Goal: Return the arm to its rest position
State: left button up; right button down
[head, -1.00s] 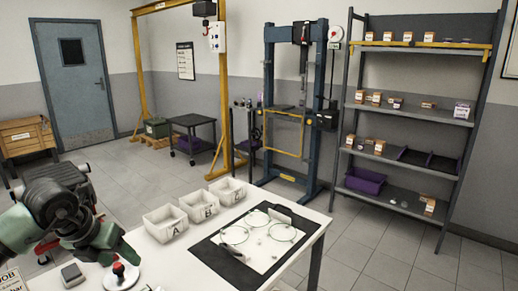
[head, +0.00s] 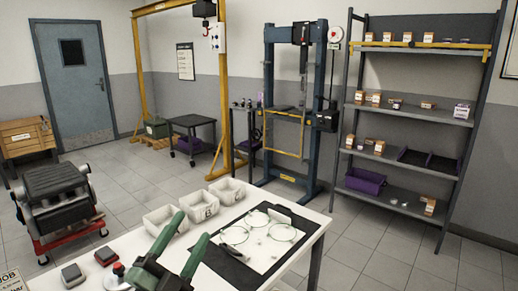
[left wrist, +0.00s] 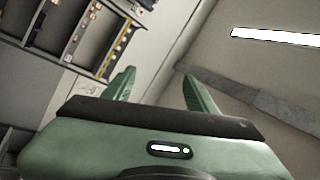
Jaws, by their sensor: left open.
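My left gripper (head: 192,226) is in the lower middle of the head view, with its two green fingers apart and nothing between them. It is in front of the white table (head: 290,262) in the picture and hides part of its near side. In the left wrist view, the fingers of the left gripper (left wrist: 158,75) are spread and empty, and point toward a wall, shelving and a ceiling light. My right gripper is in neither view.
White bins (head: 195,204) and a black-edged mat (head: 225,262) with rings lie on the table. An engine block (head: 58,196) on a red stand is left of the table. A blue press (head: 268,110) and shelves (head: 410,112) stand behind.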

pick_arm(q)
jog(key=s+a+f+n+g+y, duration=0.3)
jog(key=f+n, duration=0.1)
jog(key=f, duration=0.3)
jog(key=s+a+f+n+g+y, duration=0.3)
jog(key=f+n+y, duration=0.1)
jog(key=f, duration=0.4)
jog(key=s+a+f+n+g+y, duration=0.25)
jog(key=a+f+n, duration=0.2)
jog(key=f, duration=0.25)
jog(key=s+d+f+n+g+h, duration=0.1)
jog(key=s+d+f+g, duration=0.1)
jog(key=s+f+g, duration=0.6)
jog(key=s+d+f+n+g+h, duration=0.15)
jog(key=s+f, duration=0.35)
jog(key=s, duration=0.6)
notch_tip(320, 180, down, 30)
jog(key=s+m+b, duration=0.1)
jog(key=s+b, duration=0.1)
jog(key=b, duration=0.2)
jog(key=s+a+f+g+y+b, duration=0.1)
jog(key=s+a+f+b, duration=0.1)
jog(key=s+f, duration=1.3)
notch_tip(320, 180, down, 2)
jog(key=shift+s+f+g, duration=0.15)
jog(key=shift+g, duration=0.25)
jog(key=shift+a, duration=0.1)
